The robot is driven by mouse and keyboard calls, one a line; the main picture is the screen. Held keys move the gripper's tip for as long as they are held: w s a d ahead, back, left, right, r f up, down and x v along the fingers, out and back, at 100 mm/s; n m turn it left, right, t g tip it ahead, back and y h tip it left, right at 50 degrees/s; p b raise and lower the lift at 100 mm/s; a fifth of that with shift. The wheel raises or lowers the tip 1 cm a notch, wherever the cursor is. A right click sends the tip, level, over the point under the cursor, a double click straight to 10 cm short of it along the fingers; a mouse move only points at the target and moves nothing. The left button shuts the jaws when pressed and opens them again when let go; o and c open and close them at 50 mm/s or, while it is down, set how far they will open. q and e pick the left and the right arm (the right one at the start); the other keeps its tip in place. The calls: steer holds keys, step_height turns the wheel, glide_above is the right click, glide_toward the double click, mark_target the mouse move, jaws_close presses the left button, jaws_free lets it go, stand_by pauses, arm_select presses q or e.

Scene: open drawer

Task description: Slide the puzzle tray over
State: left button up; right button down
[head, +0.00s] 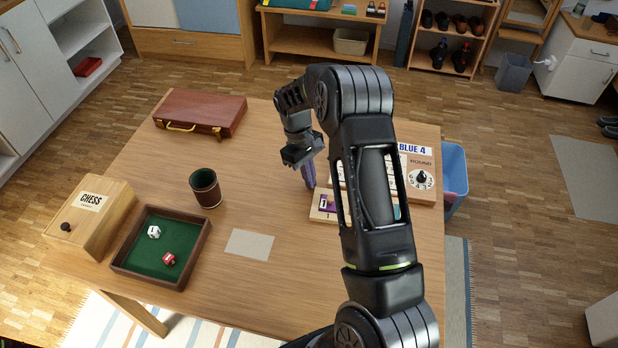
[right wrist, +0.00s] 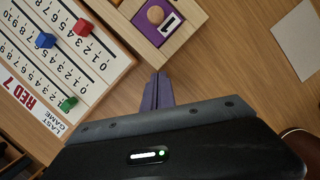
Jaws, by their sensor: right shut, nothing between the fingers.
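The puzzle tray (head: 318,216) is light wood with a purple piece and a "1" tile. It lies at the right of the table, largely hidden behind my right arm in the head view. In the right wrist view the tray's corner (right wrist: 157,63) shows at the top, with a round wooden knob on a purple piece. My right gripper (head: 310,186) is shut and empty, its purple fingers pointing down beside the tray. In the right wrist view the fingertips (right wrist: 158,76) are right at the tray's corner; I cannot tell if they touch. My left gripper is not in view.
A scoreboard (head: 424,190) with sliding pegs lies behind the tray. A flat grey rectangle (head: 249,244) lies on bare table to the left. A dice cup (head: 205,188), green dice tray (head: 140,262), chess box (head: 95,222) and brown case (head: 200,108) stand farther left.

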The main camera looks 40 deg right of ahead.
steer(key=shift+s+d+r, duration=0.1)
steer(key=shift+s+d, duration=0.05)
steer(key=shift+s, duration=0.7)
steer(key=shift+w, duration=0.25)
steer(key=b+v, duration=0.1)
steer(key=v, duration=0.6)
steer(key=shift+r, duration=0.3)
steer(key=shift+f, duration=0.1)
